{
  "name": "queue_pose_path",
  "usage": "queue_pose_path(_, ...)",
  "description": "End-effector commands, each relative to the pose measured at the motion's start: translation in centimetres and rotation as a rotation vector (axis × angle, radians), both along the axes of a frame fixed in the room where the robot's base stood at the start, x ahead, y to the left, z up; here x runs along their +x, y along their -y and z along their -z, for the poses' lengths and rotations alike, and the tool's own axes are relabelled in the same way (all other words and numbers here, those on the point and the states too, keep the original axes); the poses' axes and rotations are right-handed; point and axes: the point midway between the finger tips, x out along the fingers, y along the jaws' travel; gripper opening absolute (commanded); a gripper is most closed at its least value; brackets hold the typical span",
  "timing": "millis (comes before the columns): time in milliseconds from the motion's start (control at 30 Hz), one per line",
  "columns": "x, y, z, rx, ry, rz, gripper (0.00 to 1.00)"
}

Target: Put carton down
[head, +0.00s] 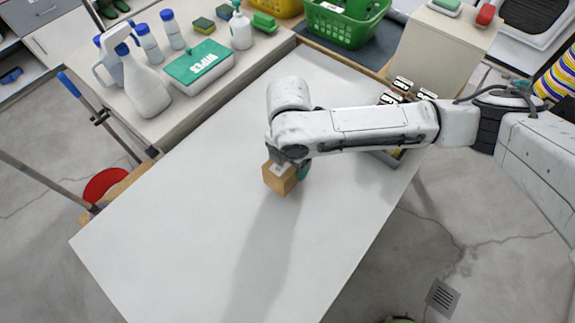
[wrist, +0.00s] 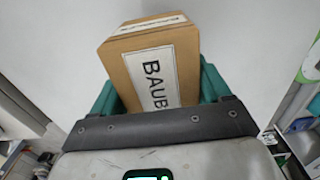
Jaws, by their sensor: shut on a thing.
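The carton (head: 279,178) is a small brown box with a white label. In the head view it is under the end of my arm, over the middle of the white table (head: 190,210). In the head view my gripper (head: 292,170) is mostly hidden by the arm. I cannot tell whether the carton's underside touches the table.
A side counter at the upper left holds spray bottles (head: 147,88), a green-lidded wipes box (head: 199,70), sponges and a pump bottle (head: 240,28). A green basket (head: 345,22) stands at the back. A grey tray with labelled items is partly behind my arm. The table's front left is clear.

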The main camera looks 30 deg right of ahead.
Motion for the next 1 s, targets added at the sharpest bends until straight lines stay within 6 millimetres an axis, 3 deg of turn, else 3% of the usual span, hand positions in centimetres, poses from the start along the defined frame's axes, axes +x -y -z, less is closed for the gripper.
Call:
queue_pose_path(300,0.6,0.1,3.4,-0.001,0.0,0.001,0.33)
queue_pose_path(733,0.5,0.1,4.0,0.0,0.001,0.001,0.33)
queue_pose_path(767,0.5,0.1,4.0,0.0,0.0,0.001,0.79)
queue_pose_path(1000,0.5,0.1,4.0,0.0,0.0,0.001,1.0)
